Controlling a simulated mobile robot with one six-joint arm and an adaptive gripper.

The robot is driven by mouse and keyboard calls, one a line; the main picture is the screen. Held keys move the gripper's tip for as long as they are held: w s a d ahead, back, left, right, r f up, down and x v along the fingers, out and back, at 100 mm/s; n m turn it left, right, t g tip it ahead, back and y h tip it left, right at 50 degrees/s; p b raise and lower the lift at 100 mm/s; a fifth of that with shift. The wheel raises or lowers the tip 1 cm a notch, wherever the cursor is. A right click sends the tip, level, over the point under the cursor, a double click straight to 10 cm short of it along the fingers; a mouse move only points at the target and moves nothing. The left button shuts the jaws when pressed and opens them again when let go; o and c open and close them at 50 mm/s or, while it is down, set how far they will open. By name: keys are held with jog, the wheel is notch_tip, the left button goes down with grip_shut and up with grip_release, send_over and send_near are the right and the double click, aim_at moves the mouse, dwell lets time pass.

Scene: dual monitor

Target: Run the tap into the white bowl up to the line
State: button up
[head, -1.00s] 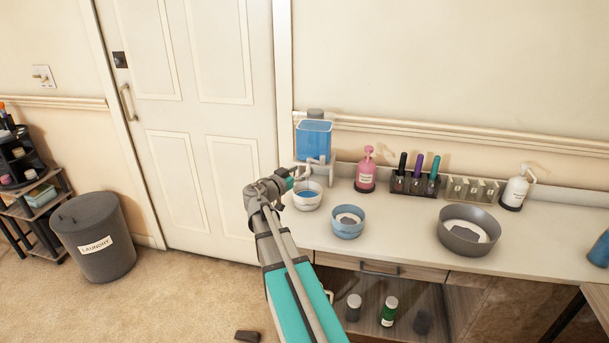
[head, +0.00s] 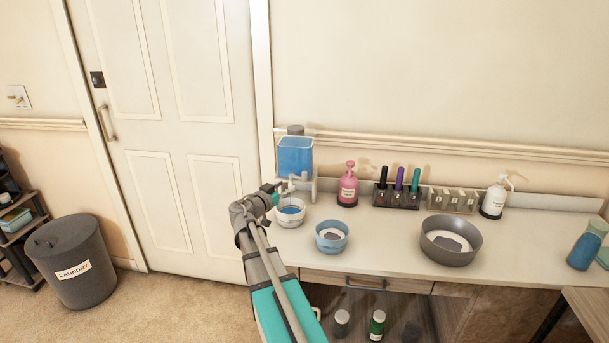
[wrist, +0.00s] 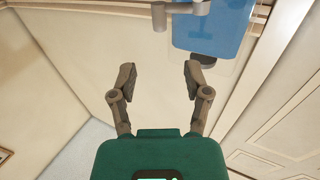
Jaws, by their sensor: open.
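The white bowl (head: 290,217) stands on the counter at its left end, below the blue tank (head: 296,157). The tap (head: 291,184) is a small pale spout under the tank, above the bowl. No stream can be made out. My gripper (head: 277,192) is beside the tap, just left of and above the bowl, and partly overlaps it in the picture. In the wrist view my gripper (wrist: 160,70) is open and empty, with the tank (wrist: 212,25) beyond the right finger and a grey tap part (wrist: 158,15) ahead.
A blue bowl (head: 332,244) and a grey basin (head: 467,258) stand to the right. A pink pump bottle (head: 348,187), a rack of bottles (head: 397,200) and a white pump bottle (head: 494,199) line the back.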

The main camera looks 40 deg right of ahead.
aim_at(303, 175)
jog(key=x, duration=1.1)
grip_shut()
